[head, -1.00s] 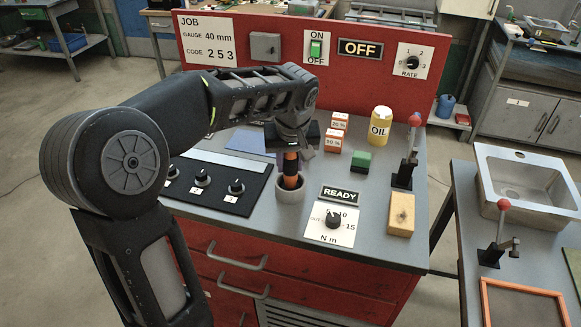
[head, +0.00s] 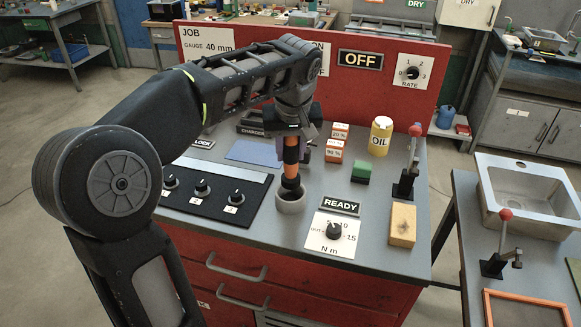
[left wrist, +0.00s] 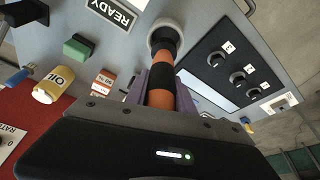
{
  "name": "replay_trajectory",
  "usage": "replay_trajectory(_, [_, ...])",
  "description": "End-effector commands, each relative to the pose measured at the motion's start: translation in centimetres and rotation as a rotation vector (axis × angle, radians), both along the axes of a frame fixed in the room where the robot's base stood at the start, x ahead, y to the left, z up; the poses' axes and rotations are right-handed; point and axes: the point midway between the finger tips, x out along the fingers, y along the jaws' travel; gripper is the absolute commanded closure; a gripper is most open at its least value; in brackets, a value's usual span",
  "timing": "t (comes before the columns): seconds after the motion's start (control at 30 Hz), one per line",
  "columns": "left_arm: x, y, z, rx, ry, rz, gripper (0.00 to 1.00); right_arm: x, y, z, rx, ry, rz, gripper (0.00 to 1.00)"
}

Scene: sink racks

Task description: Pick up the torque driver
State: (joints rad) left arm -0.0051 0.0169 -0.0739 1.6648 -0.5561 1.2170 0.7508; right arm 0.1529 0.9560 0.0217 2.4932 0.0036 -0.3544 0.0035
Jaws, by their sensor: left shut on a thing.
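The torque driver (head: 290,170) is an orange and black banded cylinder. It is upright, its lower end at the mouth of a grey round holder (head: 290,203) on the bench; I cannot tell whether its tip is clear of the rim. My left gripper (head: 296,146) is shut on its upper part, from above. In the left wrist view the torque driver (left wrist: 161,75) runs from between the purple-grey fingers of the left gripper (left wrist: 160,97) toward the holder (left wrist: 165,32). My right gripper is not in view.
A dial panel (head: 331,236) and a READY sign (head: 340,206) lie right of the holder. A black knob panel (head: 208,192) lies left. Small boxes (head: 334,150), a yellow OIL bottle (head: 380,137), a green block (head: 361,172) and a red-knobbed lever (head: 408,165) stand to the right.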

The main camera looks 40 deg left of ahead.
Motion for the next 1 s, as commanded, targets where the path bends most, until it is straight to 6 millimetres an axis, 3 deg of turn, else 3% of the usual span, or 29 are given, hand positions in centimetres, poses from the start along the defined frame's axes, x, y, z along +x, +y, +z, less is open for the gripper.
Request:
replay_trajectory(0.1, [0.1,-0.1,2.1,0.000,-0.004,0.000,1.00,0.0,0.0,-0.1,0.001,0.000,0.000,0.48])
replay_trajectory(0.23, [0.0,0.0,3.4,-0.001,-0.002,-0.001,1.00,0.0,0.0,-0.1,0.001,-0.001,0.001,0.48])
replay_trajectory(1.0, [-0.1,0.3,3.8,0.000,-0.002,0.008,1.00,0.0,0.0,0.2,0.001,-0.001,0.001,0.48])
